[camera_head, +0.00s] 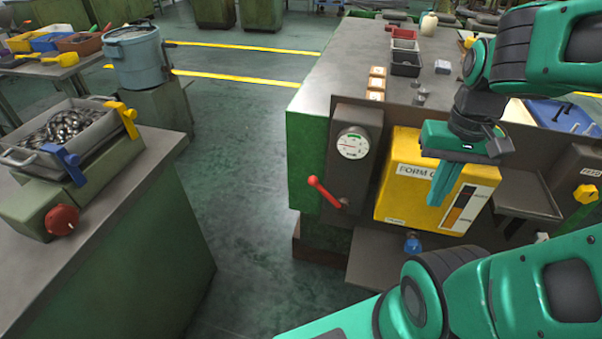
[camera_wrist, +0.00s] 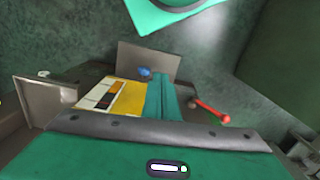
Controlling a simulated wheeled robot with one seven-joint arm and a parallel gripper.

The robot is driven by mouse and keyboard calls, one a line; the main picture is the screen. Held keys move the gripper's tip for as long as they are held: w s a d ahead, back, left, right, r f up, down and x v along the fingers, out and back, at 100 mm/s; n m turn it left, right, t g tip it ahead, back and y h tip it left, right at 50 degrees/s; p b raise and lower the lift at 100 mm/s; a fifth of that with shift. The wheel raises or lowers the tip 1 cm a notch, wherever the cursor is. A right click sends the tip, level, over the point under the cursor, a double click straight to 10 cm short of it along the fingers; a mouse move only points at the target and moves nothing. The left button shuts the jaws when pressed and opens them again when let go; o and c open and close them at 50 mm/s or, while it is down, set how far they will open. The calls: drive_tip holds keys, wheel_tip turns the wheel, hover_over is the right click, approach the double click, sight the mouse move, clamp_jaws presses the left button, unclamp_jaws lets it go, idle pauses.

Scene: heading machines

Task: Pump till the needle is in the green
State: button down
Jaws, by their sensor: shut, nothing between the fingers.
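The gauge (camera_head: 354,143) is a round white dial on a dark panel at the machine's front left corner. Its face shows small red and green marks, but the needle's place is too small to read surely. Below it a red-handled lever (camera_head: 324,190) sticks out from the panel, sloping up to the left. In the wrist view the red lever (camera_wrist: 211,110) lies to the right of my fingers. My gripper (camera_head: 436,202) is shut and empty, pointing down in front of the yellow box, right of the lever and apart from it. Its fingers also show in the wrist view (camera_wrist: 162,78).
The yellow box (camera_head: 406,178) with a part-hidden "FORM" label stands right of the gauge panel. A blue knob (camera_head: 412,244) sits below it. A dark tray (camera_head: 525,196) juts out at right. Open floor (camera_head: 245,190) lies left of the machine.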

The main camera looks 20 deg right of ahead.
drive_tip(key=w+a+f+n+t, duration=0.1)
drive_tip(key=w+a+n, duration=0.55)
drive_tip(key=w, duration=0.65)
drive_tip(key=w+a+f+n+t, duration=0.1)
drive_tip(key=w+a+n, duration=0.55)
drive_tip(key=w, duration=0.65)
drive_tip(key=w+a+f+n+g+h, duration=0.1)
drive_tip(key=w+a+f+n+g, duration=0.1)
drive_tip(key=w+a+f, duration=0.5)
wheel_tip(320, 180, down, 10)
drive_tip(key=d, duration=0.2)
drive_tip(key=shift+s+d+r, duration=0.85)
drive_tip(key=shift+s+d, duration=0.15)
drive_tip(key=shift+d, duration=0.05)
